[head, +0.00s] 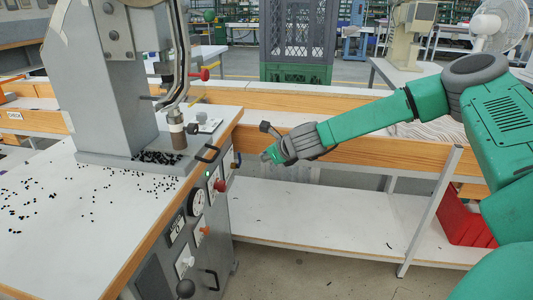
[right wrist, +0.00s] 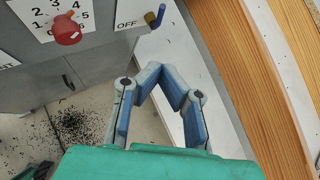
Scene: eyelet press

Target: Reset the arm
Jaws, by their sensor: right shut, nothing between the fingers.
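My right arm comes in from the right in the head view. Its gripper (head: 270,155) hangs in the air just right of the press cabinet's control panel, apart from it. In the right wrist view the blue-padded fingers (right wrist: 163,72) meet at their tips and hold nothing. The grey eyelet press (head: 120,80) stands on a white-topped table (head: 60,230) at the left. The cabinet's front carries a gauge, knobs and handles. A red dial knob (right wrist: 67,31) and an OFF label show in the right wrist view. My left gripper is not in view.
Small black eyelets (head: 155,157) lie around the press base and across the tabletop. A wood-edged bench (head: 355,153) runs behind my gripper, with a white lower shelf (head: 310,215). A red bin (head: 460,215) sits at the right. Floor is open in front of the shelf.

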